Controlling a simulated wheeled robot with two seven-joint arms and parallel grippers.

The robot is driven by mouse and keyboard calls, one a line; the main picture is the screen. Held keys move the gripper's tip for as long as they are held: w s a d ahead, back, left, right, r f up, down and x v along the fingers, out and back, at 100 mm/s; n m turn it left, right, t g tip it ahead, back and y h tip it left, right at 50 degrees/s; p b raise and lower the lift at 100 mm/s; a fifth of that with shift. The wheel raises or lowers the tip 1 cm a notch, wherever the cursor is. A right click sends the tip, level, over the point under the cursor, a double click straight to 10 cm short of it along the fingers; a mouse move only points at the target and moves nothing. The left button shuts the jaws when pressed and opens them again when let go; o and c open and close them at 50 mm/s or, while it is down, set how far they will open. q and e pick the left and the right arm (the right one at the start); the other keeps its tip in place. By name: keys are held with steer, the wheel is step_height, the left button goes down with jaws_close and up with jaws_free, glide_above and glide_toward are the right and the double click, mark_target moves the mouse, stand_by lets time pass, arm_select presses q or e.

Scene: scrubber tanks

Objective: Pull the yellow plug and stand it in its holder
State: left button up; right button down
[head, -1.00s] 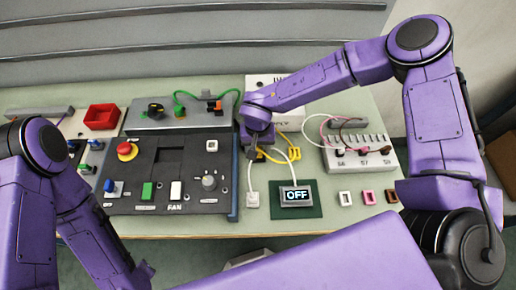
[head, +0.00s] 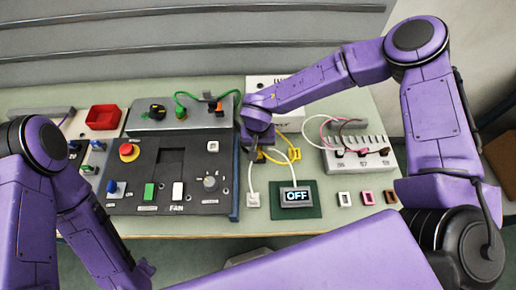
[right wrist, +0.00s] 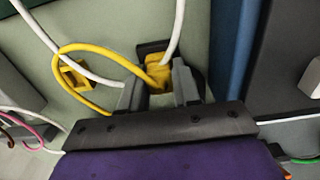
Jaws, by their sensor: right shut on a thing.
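My right gripper (right wrist: 158,88) is shut on the yellow plug (right wrist: 158,72), which shows between its two grey fingers in the right wrist view. A dark piece sits just behind the plug; I cannot tell whether the plug is still seated in it. A yellow cable loops from the plug. The yellow holder (right wrist: 75,74), a small block with a square opening, stands to the left of the gripper; it also shows in the head view (head: 294,154). In the head view my right gripper (head: 254,156) is mostly hidden by its wrist. My left gripper is out of view.
A white cable runs close by the plug. The black fan panel (head: 165,185) with a blue edge lies left of the gripper. The display reading OFF (head: 296,196) is in front. White (head: 345,199), pink (head: 368,198) and brown (head: 391,196) holders stand at right.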

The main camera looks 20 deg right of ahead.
mark_target(258, 148)
steer(key=shift+w+r+p, duration=0.25)
steer(key=shift+r+p, duration=0.05)
steer(key=shift+r, duration=0.4)
steer(key=shift+s+r+p, duration=0.3)
steer(key=shift+r+p, duration=0.15)
steer(key=shift+r, duration=0.05)
steer(key=shift+w+r, duration=0.15)
steer(key=shift+r, duration=1.6)
steer(key=shift+d, duration=0.1)
steer(key=s+d, duration=0.3)
steer(key=d, duration=0.8)
steer(key=shift+s+d, duration=0.2)
steer(key=shift+s, duration=0.1)
steer(key=shift+a, duration=0.1)
